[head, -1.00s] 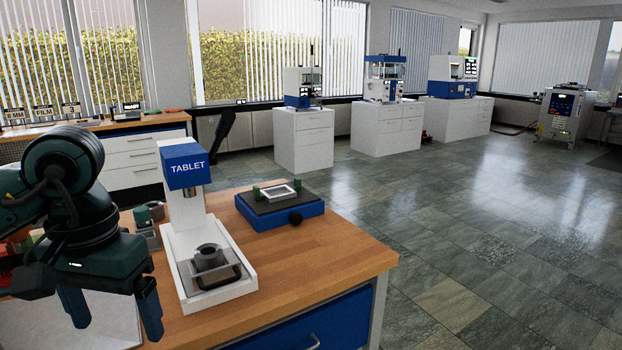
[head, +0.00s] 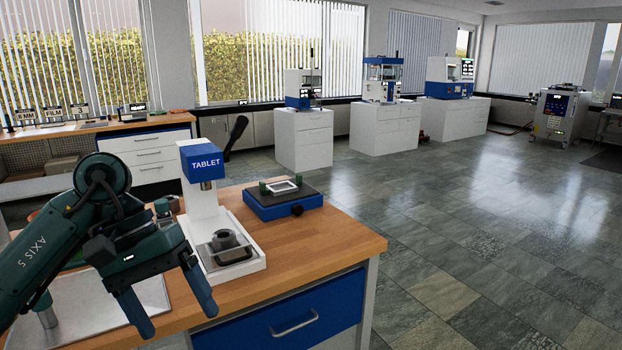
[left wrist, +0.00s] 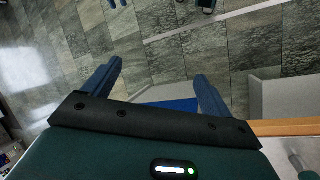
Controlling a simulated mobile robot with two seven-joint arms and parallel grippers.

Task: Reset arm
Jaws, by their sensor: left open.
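My left arm (head: 40,250) comes in from the left in the head view. Its left gripper (head: 176,316) is open and empty, with its two blue fingers apart and pointing down. It shows in front of the wooden bench (head: 310,234) and the white-and-blue tablet press (head: 204,163). In the left wrist view the open fingers (left wrist: 159,78) have nothing between them; grey floor tiles and a blue bench front (left wrist: 170,104) show beyond. My right gripper is in neither view.
A blue device with a black top (head: 283,207) stands on the bench right of the press. A metal plate (head: 80,308) lies at the bench's left. White cabinets with machines (head: 384,130) stand further back. The tiled floor at right (head: 480,220) is clear.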

